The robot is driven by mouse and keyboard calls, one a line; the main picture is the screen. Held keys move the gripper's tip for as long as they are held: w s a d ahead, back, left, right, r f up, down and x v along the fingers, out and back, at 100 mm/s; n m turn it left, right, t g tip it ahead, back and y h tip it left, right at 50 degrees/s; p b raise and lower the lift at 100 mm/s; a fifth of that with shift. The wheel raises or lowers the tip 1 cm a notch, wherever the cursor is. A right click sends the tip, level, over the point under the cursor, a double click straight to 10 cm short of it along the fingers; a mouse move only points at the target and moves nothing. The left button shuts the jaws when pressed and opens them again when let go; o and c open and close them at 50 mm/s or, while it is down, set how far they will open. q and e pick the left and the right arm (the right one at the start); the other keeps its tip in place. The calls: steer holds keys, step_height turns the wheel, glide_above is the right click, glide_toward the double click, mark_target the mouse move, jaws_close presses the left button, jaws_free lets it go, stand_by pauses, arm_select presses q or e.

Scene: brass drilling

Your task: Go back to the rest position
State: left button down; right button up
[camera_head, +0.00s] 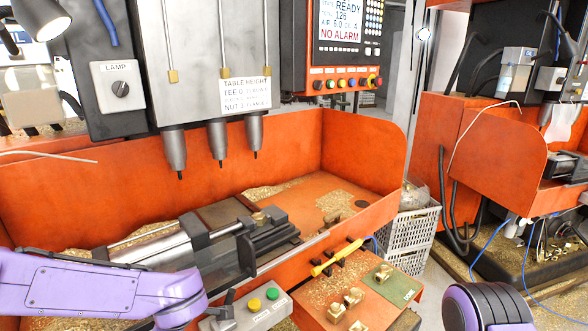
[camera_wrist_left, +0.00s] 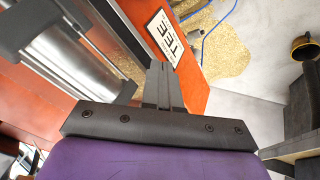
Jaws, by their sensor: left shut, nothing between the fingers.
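My left gripper (camera_wrist_left: 160,75) shows in the left wrist view with its fingers closed together and nothing between them. Beyond the fingertips are an orange panel and a white "TEE" label (camera_wrist_left: 163,35). In the head view my purple left arm comes in from the left, in front of the clamping fixture (camera_head: 255,243) with its silver cylinder (camera_head: 150,248). That gripper's fingers cannot be made out there. Part of my right arm shows at the bottom right of the head view. My right gripper is out of view.
Three drill spindles (camera_head: 218,140) hang above the orange chip tray (camera_head: 365,145). A front shelf carries several brass parts (camera_head: 353,296) and a yellow-handled tool (camera_head: 337,257). A button box (camera_head: 245,308) sits near my left arm. A grey crate (camera_head: 412,235) stands right.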

arm_select(q)
steer(key=s+a+f+m+t+b, duration=0.1)
steer(key=s+a+f+m+b, duration=0.25)
steer(key=f, duration=1.05)
steer(key=s+f+m+t+b, duration=0.25)
steer(key=s+f+b, duration=0.3)
steer(key=f, duration=0.85)
steer(key=s+a+f+m+g+h+b, duration=0.1)
steer(key=s+f+m+g+b, duration=0.3)
steer(key=s+f, duration=0.9)
steer(key=s+a, duration=0.1)
steer(key=s, duration=0.3)
steer(key=shift+f+m, duration=0.25)
steer(key=shift+m, duration=0.15)
steer(key=shift+s+b, duration=0.1)
steer(key=shift+b, duration=0.2)
